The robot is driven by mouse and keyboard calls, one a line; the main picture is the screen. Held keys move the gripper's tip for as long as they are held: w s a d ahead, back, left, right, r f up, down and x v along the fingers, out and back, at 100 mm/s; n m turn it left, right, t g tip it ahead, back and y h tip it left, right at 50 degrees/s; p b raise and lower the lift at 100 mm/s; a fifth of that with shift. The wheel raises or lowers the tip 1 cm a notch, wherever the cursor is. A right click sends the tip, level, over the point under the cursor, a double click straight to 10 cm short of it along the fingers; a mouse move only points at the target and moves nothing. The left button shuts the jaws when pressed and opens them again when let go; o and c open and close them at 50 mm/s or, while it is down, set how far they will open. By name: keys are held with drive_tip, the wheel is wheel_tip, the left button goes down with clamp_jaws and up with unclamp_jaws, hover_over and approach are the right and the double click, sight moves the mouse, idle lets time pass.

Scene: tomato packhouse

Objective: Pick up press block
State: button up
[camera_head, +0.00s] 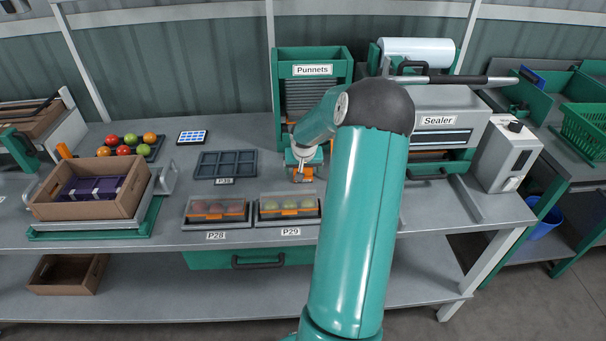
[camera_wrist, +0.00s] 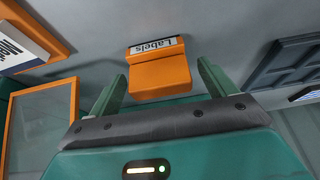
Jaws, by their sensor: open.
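An orange block (camera_wrist: 160,78) lies on the grey bench in the wrist view, below a tag reading "Labels" (camera_wrist: 157,45) that appears upside down. Nothing in view is marked as a press block, and I cannot tell for sure that this is it. My gripper (camera_wrist: 160,82) is open, with its two green fingers apart on either side of the block's near part in the picture. I cannot tell the height gap between them. In the head view my gripper (camera_head: 304,160) is low over the bench, and a bit of orange shows by it. My arm hides the bench to its right.
Two lidded punnet trays, P28 (camera_head: 217,223) and P29 (camera_head: 287,219), stand at the front edge. A dark tray, P30 (camera_head: 225,157), is left of my gripper. The Punnets dispenser (camera_head: 312,54) stands behind it, the Sealer (camera_head: 437,105) to the right.

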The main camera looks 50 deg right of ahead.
drive_tip(key=shift+w+d+f, duration=0.15)
drive_tip(key=shift+f, duration=0.4)
drive_tip(key=c, duration=1.1)
drive_tip(key=shift+r, duration=0.1)
drive_tip(key=shift+r, duration=0.6)
drive_tip(key=s+a+r, duration=0.5)
drive_tip(key=a+r, duration=0.6)
drive_tip(key=a, duration=0.2)
drive_tip(key=shift+r, duration=0.3)
drive_tip(key=shift+a, duration=0.1)
